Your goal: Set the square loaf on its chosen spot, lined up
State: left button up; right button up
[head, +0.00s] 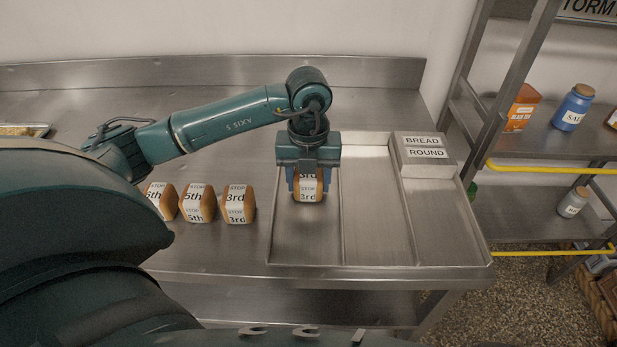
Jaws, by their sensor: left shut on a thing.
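A square loaf (309,196) with a white band reading "3rd" is between the fingers of my left gripper (308,183), which is shut on it. The gripper points down over the left lane of a metal tray (305,247). The loaf looks roughly square to the lane, but I cannot tell whether it touches the tray floor. The gripper hides the loaf's upper part. My right gripper is not in view.
A block labelled "BREAD ROUND" (424,169) sits at the tray's back right. The tray's right lanes are empty. A shelf (540,149) with jars stands right.

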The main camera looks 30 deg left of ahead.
pick_arm(q)
jog(key=o, duration=1)
jog(key=shift+r, duration=0.15)
notch_tip(320, 180, up, 12)
jog(key=shift+p, duration=0.3)
